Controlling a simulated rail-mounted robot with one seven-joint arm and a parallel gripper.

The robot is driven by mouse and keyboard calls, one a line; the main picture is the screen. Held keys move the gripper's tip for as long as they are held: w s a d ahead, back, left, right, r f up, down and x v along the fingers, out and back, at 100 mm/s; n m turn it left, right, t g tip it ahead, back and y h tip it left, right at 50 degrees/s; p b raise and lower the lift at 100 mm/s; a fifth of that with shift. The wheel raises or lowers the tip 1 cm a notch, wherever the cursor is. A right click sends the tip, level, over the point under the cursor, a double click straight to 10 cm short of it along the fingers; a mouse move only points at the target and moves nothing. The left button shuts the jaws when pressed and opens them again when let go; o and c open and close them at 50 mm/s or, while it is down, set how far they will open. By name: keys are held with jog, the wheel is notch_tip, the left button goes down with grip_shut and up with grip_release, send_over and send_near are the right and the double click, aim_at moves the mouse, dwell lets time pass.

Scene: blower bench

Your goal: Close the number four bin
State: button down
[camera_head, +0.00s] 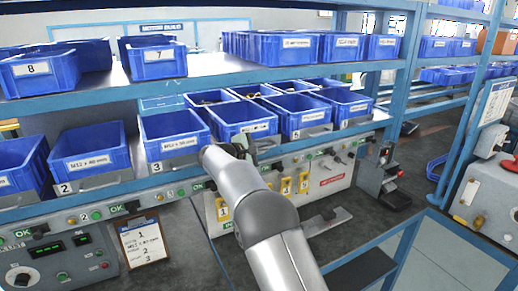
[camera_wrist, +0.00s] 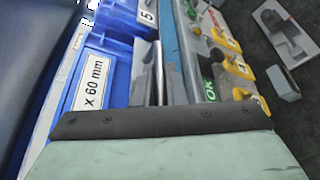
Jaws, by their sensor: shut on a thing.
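The number four bin (camera_head: 243,117) is a blue open-topped bin in the middle of the lower shelf, between bins 3 and 5. Its white front label, reading "x 60 mm", shows in the wrist view (camera_wrist: 91,82). Its number plate is hidden behind my gripper. My gripper (camera_head: 244,149) is at the lower front of this bin. In the wrist view my gripper (camera_wrist: 155,122) fills the bottom, against the bin's front, and is shut on it. The exact grip point is hidden, and I cannot tell how far out the bin stands.
Bin 3 (camera_head: 172,138) is close on the left and bin 5 (camera_head: 303,113) close on the right. The upper shelf (camera_head: 215,77) overhangs them. A control panel with yellow tags (camera_head: 285,187) lies below. A blue frame (camera_head: 400,250) stands at the lower right.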

jog(key=c, duration=1.5)
grip_release()
jog(key=shift+w+a+r, duration=0.1)
jog(key=shift+w+a, duration=0.1)
jog(key=shift+s, duration=0.1)
jog(key=b+v, duration=0.4)
jog(key=v, duration=1.3)
jog(key=shift+s+r, duration=0.1)
jog(key=shift+s, duration=0.05)
